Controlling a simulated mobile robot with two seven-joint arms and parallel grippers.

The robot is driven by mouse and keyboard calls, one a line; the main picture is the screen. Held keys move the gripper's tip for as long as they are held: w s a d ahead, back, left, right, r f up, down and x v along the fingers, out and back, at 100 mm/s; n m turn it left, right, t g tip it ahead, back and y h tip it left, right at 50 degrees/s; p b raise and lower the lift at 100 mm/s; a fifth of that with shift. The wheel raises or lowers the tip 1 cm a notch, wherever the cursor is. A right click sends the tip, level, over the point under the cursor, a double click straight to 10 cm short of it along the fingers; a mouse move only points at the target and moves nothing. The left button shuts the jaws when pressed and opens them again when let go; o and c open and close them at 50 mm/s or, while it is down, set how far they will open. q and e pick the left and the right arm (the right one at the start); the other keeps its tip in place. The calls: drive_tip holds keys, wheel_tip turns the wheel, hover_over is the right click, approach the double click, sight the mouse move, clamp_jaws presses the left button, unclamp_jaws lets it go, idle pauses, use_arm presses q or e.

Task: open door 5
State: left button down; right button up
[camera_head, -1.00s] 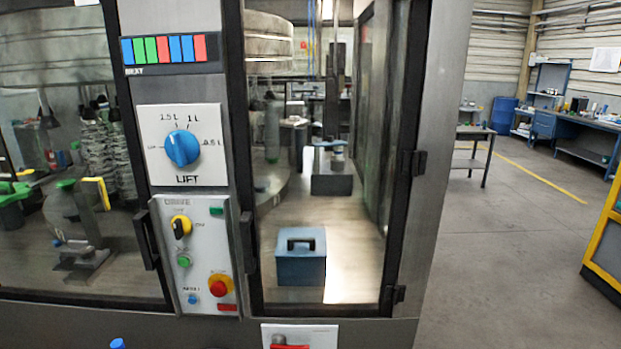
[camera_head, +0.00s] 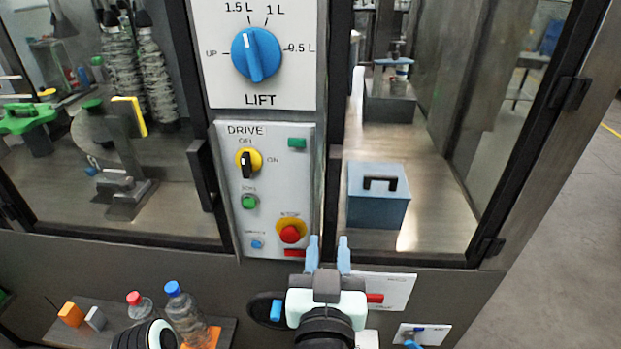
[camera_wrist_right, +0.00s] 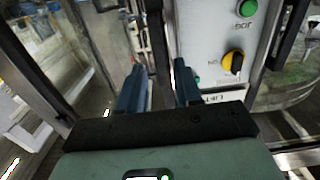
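No door number is readable. A glass door (camera_head: 425,165) in a dark frame stands right of the control panel, with hinges on its right edge. A dark upright bar, perhaps its handle (camera_wrist_right: 157,60), shows between my fingers in the right wrist view; I cannot tell whether they touch it. Another glass door to the left has a black handle (camera_head: 203,175). My right gripper (camera_head: 328,252) is open, its two blue fingers pointing up at the lower left corner of the right door. A white and black part of my left arm shows at bottom left; its fingers do not show.
The panel beside the door carries a blue lift dial (camera_head: 256,54), a yellow switch (camera_head: 248,161) and a red stop button (camera_head: 291,232). A blue box (camera_head: 378,195) stands behind the right glass. Bottles (camera_head: 186,312) stand on a low shelf at bottom left. Open floor lies right.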

sight(333, 192)
drive_tip(key=w, duration=0.4)
drive_tip(key=w+r, duration=0.1)
drive_tip(key=w, duration=0.3)
drive_tip(key=w+r+p, duration=0.1)
drive_tip(key=w, duration=0.2)
drive_tip(key=shift+w+d+r, duration=0.2)
drive_tip(key=shift+w+r, duration=0.05)
drive_tip(key=shift+w, duration=0.15)
drive_tip(key=shift+c, duration=0.3)
clamp_jaws()
